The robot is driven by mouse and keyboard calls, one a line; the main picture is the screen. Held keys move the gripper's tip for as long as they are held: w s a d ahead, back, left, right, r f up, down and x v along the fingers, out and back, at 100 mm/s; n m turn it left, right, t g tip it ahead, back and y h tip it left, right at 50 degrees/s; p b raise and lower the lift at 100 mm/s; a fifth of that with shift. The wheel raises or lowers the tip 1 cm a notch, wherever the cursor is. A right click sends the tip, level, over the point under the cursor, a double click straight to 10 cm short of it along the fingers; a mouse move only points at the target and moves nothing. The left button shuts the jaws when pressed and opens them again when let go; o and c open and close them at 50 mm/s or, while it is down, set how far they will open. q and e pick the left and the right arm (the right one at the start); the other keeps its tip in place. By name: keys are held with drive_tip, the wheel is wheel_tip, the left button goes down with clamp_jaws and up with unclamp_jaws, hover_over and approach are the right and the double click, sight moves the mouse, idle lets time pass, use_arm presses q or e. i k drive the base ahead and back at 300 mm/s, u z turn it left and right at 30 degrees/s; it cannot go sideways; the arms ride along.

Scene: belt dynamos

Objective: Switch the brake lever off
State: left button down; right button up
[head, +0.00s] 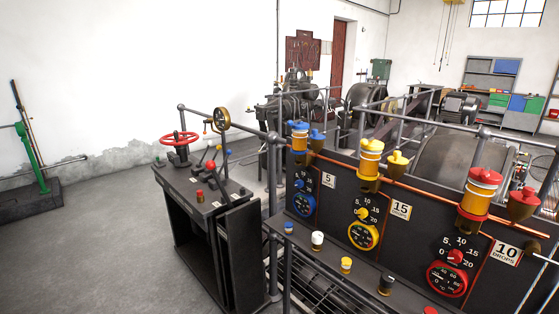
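Neither of my grippers shows in the head view. A tall lever on a green stand (31,156) rises from a dark base (30,200) at the far left, leaning slightly. A dark console (207,187) in the middle left carries a red handwheel (179,138), a small red-knobbed lever (210,165) and another small lever with a blue knob (228,151). No label marks any of these as the brake lever, so I cannot tell which it is or whether it is on or off.
A dark oiler panel (410,205) with colored dials and oil cups fills the right front. Railings (400,135) and large machines (365,105) stand behind it. Shelving (490,80) is at the back right. The grey floor (105,240) is clear between the green stand and console.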

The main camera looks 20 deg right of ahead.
sight(210, 165)
drive_tip(key=z, duration=0.65)
drive_tip(key=i, duration=1.15)
drive_tip(key=z, duration=0.5)
